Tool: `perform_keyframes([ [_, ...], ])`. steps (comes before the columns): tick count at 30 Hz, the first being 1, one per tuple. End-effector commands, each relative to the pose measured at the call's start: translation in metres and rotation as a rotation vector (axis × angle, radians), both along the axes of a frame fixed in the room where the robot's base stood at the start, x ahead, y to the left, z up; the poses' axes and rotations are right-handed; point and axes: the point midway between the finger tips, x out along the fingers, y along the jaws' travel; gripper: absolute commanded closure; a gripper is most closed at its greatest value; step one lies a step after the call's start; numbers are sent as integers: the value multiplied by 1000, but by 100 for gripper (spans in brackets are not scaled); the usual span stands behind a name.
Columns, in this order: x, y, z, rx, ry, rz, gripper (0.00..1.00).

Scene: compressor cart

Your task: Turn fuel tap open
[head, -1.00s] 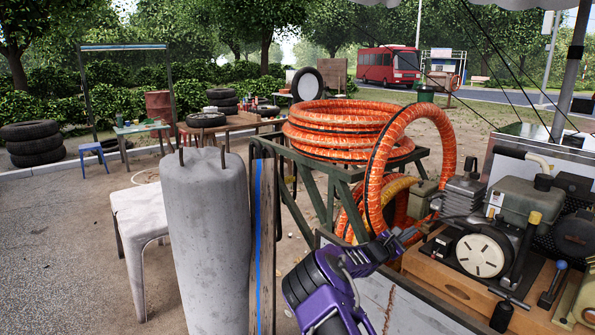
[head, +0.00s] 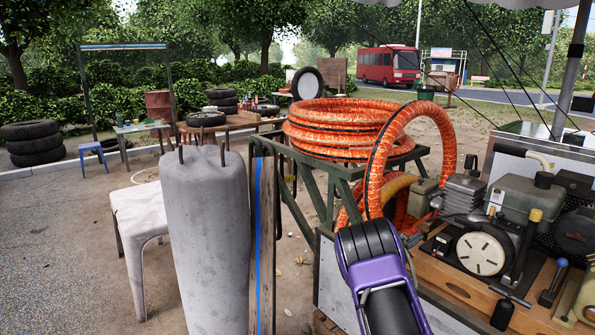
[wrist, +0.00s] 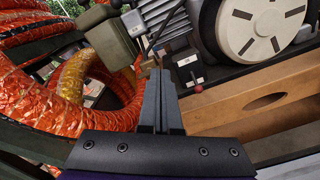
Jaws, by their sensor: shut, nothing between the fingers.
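The engine on the compressor cart has a white round starter cover (head: 483,252) and a grey-green tank (head: 528,200). The starter cover also shows in the wrist view (wrist: 262,28). My gripper (wrist: 158,74) is shut and empty, pointing in toward the engine's left side. A small tan fitting (wrist: 149,65) shows just beyond its fingertips; I cannot tell whether it is the fuel tap or whether the fingers touch it. In the head view my purple arm hides most of the gripper.
Orange hose coils (head: 345,130) lie on the green cart frame, and one loop hangs close left of the gripper. A wooden base (wrist: 255,100) lies under the engine. A grey cylinder (head: 207,240) and a wooden post stand left of my arm.

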Motion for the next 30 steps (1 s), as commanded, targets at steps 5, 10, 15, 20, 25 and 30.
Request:
perform_keyframes([
  [5, 6, -7, 1, 0, -5, 3, 100],
  [10, 18, -24, 0, 0, -5, 3, 100],
  [15, 31, -40, -3, 0, -5, 2, 100],
  [20, 40, -50, 1, -1, -4, 4, 100],
  [25, 43, -54, 1, 1, -3, 4, 100],
  [30, 43, -54, 1, 1, -3, 4, 100],
])
